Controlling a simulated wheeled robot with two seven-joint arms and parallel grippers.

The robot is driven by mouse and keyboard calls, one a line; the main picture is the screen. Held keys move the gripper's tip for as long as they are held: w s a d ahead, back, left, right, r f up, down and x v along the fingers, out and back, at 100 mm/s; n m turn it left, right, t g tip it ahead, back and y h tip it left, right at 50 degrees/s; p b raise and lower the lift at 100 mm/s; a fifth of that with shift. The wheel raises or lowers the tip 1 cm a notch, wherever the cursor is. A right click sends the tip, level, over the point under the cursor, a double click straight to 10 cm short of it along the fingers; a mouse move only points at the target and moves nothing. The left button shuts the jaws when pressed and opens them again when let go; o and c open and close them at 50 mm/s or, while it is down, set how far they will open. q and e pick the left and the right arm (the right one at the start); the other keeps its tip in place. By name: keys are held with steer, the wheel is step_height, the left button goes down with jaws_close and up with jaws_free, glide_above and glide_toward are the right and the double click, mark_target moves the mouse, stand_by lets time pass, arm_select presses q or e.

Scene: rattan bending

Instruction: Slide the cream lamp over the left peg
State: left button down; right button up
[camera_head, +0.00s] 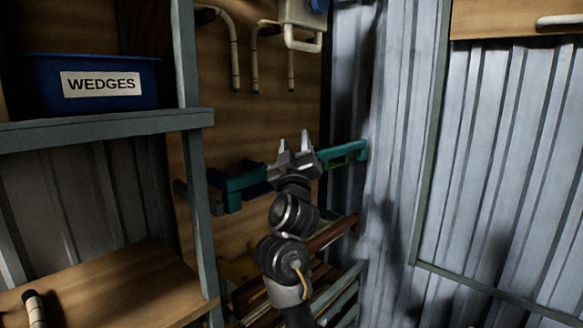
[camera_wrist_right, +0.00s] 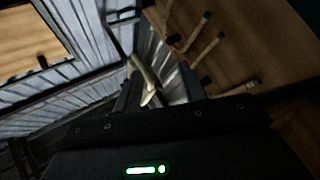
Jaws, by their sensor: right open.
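A cream object with a blue round part (camera_head: 303,14) and a loop at its bottom is cut off by the top edge of the head view; it may be the lamp. Dark pegs show on the wooden board, the left one (camera_head: 206,15) with a cream bent cane (camera_head: 234,55) by it. My right gripper (camera_head: 294,146) is open, fingers up, below the cream object and apart from it in that view. In the right wrist view a pale curved piece (camera_wrist_right: 147,82) shows between the fingers; I cannot tell what it is. My left gripper is not in view.
A blue bin labelled WEDGES (camera_head: 95,83) stands on a grey shelf (camera_head: 110,127) at left. A teal bracket or tool (camera_head: 237,184) lies behind my right arm. Corrugated metal wall (camera_head: 510,150) fills the right side. A wooden shelf (camera_head: 110,285) is at lower left.

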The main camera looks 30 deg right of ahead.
steer(key=shift+w+a+f+n+y, duration=0.1)
steer(key=shift+a+f+n+y, duration=0.15)
steer(key=shift+f+y, duration=0.4)
steer(key=shift+w+a+f+n+y, duration=0.1)
steer(key=shift+f+n+y, duration=0.15)
steer(key=shift+f, duration=0.75)
steer(key=shift+w+a+f+n+y, duration=0.1)
steer(key=shift+a+f+n+y, duration=0.2)
steer(key=shift+f, duration=0.5)
steer(key=shift+d, duration=0.1)
